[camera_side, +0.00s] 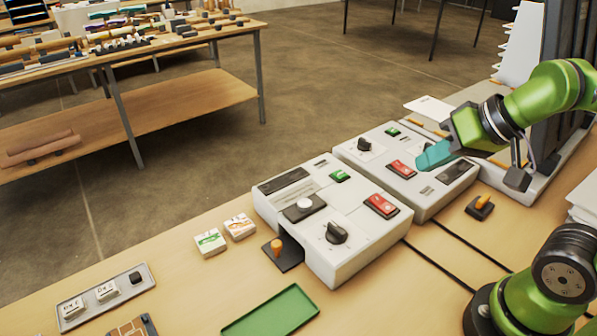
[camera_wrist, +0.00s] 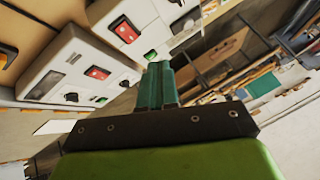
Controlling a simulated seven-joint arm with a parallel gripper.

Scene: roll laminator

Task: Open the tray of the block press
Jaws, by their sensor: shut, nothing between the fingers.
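Two white box machines stand side by side on the bench, and I cannot tell from any label which is the block press. The nearer machine (camera_side: 345,250) has a red switch, a black dial and a round white button. A dark plate with an orange knob (camera_side: 277,247) sits at an opening in its left lower side. The farther machine (camera_side: 375,150) has a red switch and a black knob. A dark plate with an orange knob (camera_side: 481,205) lies by its right side. My gripper (camera_side: 424,160) is shut and empty, above the farther machine. Its teal fingers (camera_wrist: 158,75) are together in the wrist view.
A green tray (camera_side: 270,312) lies at the front. Two small boxes (camera_side: 225,235) and a grey tray of small blocks (camera_side: 105,297) lie to the left. Black cables cross the bench on the right. A large upright machine (camera_side: 567,60) stands behind my arm.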

